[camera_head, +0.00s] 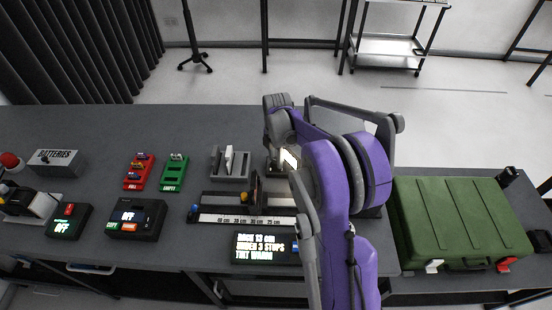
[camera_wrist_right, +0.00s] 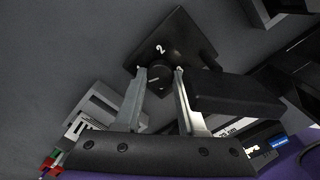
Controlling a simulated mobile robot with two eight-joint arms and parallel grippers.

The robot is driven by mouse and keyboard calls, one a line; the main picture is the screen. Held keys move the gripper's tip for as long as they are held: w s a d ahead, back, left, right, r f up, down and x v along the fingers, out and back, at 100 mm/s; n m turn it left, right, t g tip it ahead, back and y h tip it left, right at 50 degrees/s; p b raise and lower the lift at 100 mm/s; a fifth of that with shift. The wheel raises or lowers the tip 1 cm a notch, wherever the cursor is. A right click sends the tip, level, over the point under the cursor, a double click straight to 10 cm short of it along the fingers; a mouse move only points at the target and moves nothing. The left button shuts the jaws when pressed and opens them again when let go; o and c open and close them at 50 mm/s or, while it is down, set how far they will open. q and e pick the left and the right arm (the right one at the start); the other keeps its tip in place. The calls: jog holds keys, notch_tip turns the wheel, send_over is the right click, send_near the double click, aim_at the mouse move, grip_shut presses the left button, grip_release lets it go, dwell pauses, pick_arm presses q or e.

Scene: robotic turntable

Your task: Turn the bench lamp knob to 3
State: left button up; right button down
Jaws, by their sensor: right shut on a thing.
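In the right wrist view, the bench lamp's dark square base (camera_wrist_right: 185,35) shows a white number 2. The round dark knob (camera_wrist_right: 158,75) sits at the near side of that base. My right gripper (camera_wrist_right: 160,72) has its two metal fingers on either side of the knob, shut on it. In the head view my purple right arm hides most of the lamp, and my right gripper (camera_head: 280,150) is largely covered by its own links. A bright white patch (camera_head: 289,158) shows beside the arm. My left gripper is not in view.
A grey slotted holder (camera_head: 230,165) is to the left. A green case (camera_head: 460,220) lies to the right. The back left of the bench is clear.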

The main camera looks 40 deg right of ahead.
jog(key=m+b, duration=0.1)
jog(key=m, duration=0.3)
jog(key=shift+m+b, duration=0.3)
jog(key=shift+m, duration=0.1)
jog(key=m+b, duration=0.1)
jog(key=m, duration=0.4)
jog(key=shift+w+m, duration=0.1)
jog(key=shift+m, duration=0.2)
jog(key=m+b, duration=0.1)
jog(key=m, duration=0.4)
jog(key=shift+d, duration=0.1)
pick_arm(q)
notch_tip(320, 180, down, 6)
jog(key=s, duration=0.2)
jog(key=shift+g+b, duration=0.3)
jog(key=shift+b, duration=0.05)
pick_arm(e)
jog(key=m, duration=0.5)
jog(key=shift+m, duration=0.4)
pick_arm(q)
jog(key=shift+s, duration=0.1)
pick_arm(e)
jog(key=c, duration=0.5)
grip_release()
